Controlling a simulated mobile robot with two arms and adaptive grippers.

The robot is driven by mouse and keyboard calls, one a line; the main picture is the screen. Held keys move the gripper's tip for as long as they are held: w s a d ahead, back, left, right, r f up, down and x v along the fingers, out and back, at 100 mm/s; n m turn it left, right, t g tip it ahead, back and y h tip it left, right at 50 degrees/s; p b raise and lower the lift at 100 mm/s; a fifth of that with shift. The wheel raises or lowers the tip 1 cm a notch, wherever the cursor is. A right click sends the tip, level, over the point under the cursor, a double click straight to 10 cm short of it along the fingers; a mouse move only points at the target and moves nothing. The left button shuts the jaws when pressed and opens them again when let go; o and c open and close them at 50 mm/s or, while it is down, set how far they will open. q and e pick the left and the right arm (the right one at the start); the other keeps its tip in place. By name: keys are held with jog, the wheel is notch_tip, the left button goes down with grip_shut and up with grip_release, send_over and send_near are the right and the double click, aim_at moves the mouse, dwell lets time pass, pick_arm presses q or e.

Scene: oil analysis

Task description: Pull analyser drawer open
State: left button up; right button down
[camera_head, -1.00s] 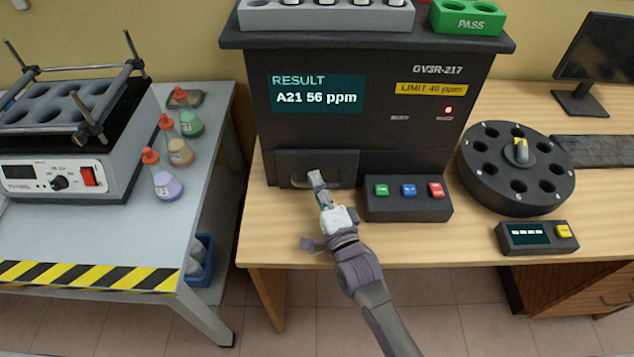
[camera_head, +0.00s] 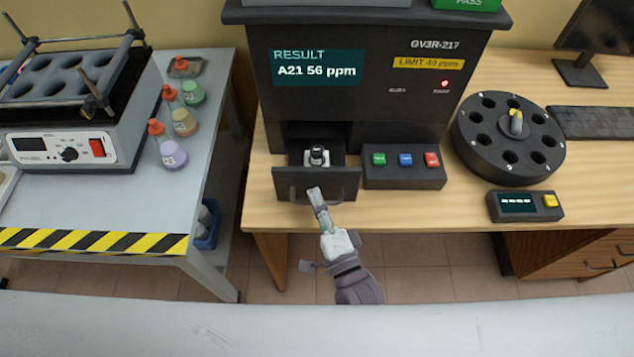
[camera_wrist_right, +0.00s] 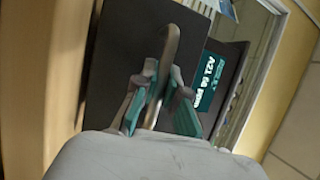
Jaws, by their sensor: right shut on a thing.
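The analyser (camera_head: 375,110) is a black box with a screen reading "A21 56 ppm". Its drawer (camera_head: 340,187) stands pulled out at the lower left of the front. A small vial with a dark cap (camera_head: 317,156) stands upright in the drawer. My right gripper (camera_head: 316,195) is at the drawer front, shut on the handle. In the right wrist view, the green-padded fingers (camera_wrist_right: 160,105) close around the curved metal handle (camera_wrist_right: 171,50). My left gripper is not in view.
A button box (camera_head: 404,180) with green, blue and red buttons sits right of the drawer. A black carousel (camera_head: 510,140) and a small display unit (camera_head: 520,206) stand farther right. Capped flasks (camera_head: 173,154) stand on the left bench, with a floor gap between the tables.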

jog(key=c, duration=1.2)
grip_release()
jog(key=v, duration=1.2)
jog(key=shift+f, duration=0.1)
